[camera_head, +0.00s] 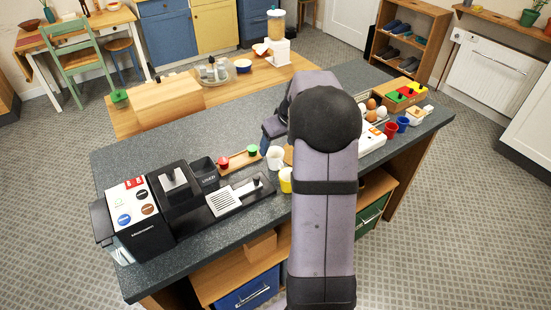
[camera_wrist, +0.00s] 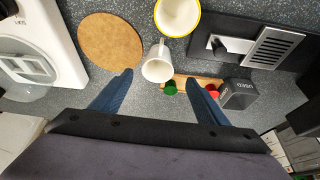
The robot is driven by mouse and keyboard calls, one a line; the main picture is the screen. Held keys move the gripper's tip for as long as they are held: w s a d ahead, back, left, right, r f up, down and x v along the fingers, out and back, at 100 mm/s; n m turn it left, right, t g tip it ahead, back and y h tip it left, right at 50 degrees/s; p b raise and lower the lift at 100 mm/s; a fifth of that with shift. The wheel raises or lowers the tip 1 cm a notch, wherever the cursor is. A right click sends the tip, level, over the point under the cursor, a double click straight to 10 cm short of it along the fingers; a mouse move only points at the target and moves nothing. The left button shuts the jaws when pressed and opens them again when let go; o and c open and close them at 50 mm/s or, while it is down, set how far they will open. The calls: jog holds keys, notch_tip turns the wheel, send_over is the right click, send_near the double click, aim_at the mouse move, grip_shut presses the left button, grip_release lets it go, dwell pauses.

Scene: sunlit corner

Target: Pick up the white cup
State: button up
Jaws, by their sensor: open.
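The white cup (camera_wrist: 157,71) stands on the dark speckled counter, its handle pointing away toward the top of the wrist view. It also shows in the head view (camera_head: 274,161), just left of my arm. My gripper (camera_wrist: 158,77) is open, with its two blue fingers on either side of the cup in the wrist view. The cup lies near the fingertips, and I see a gap on both sides. I cannot tell the height of the fingers above the counter. In the head view my arm hides most of the gripper.
A yellow cup (camera_wrist: 178,16) stands close beyond the white cup. A round cork mat (camera_wrist: 108,40) lies to the left. A wooden board with a green knob (camera_wrist: 170,88) and a red knob lies close to the right finger. A black coffee station (camera_head: 176,188) fills the counter's left.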

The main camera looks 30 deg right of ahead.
aim_at(275, 154)
jog(key=shift+p+x, duration=0.6)
jog(key=shift+x, duration=0.65)
jog(key=shift+s+d+p+x, duration=0.1)
jog(key=shift+p+x, duration=0.5)
jog(key=shift+x, duration=0.6)
jog(key=shift+s+d+p+x, duration=0.15)
jog(key=shift+p+x, duration=0.45)
jog(key=shift+x, duration=0.65)
jog(key=shift+f, duration=0.1)
jog(key=c, duration=1.2)
